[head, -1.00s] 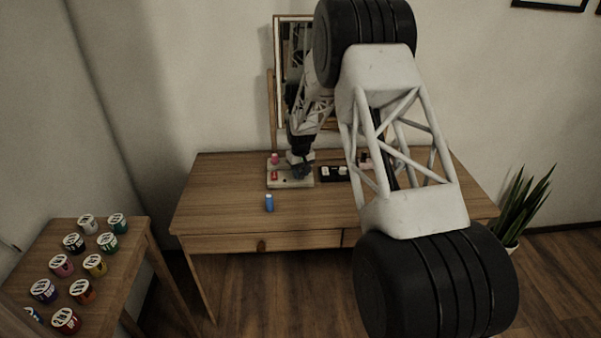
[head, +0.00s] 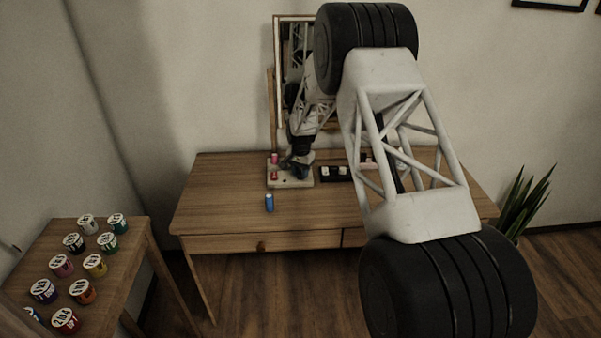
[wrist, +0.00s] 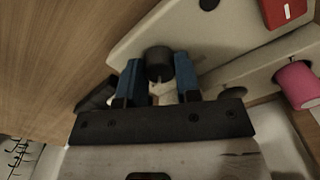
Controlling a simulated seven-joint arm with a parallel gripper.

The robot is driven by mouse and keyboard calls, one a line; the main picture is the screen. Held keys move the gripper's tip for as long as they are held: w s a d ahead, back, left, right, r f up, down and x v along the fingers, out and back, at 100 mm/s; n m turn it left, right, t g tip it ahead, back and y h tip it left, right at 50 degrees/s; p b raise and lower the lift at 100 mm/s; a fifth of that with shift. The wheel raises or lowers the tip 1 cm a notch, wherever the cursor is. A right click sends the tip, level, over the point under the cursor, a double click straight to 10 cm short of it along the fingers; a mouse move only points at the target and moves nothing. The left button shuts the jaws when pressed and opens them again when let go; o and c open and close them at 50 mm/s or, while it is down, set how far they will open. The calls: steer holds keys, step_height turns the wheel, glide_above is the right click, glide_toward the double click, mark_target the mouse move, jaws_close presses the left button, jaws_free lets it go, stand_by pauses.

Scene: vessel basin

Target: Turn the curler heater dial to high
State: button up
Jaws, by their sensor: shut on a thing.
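The curler heater (head: 290,184) is a pale beige unit at the back left of the desk. Its panel also shows in the wrist view (wrist: 135,45), with a red switch (wrist: 285,10) at the upper right. A dark round dial (wrist: 159,62) sticks up from the panel. My gripper (wrist: 159,76) has its two blue fingertips on either side of the dial and is shut on it. In the head view my gripper (head: 300,170) largely hides the dial.
A pink roller (wrist: 297,85) stands on the heater. A blue roller (head: 269,203) stands on the desk (head: 220,200) in front. A black tray (head: 335,174) with pale rollers lies right of the heater, a mirror (head: 277,80) behind. The desk's front left is clear.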

mark_target(300, 173)
steer(key=shift+m, duration=0.6)
steer(key=o, duration=0.9)
steer(key=shift+o, duration=0.2)
steer(key=shift+r, duration=3.95)
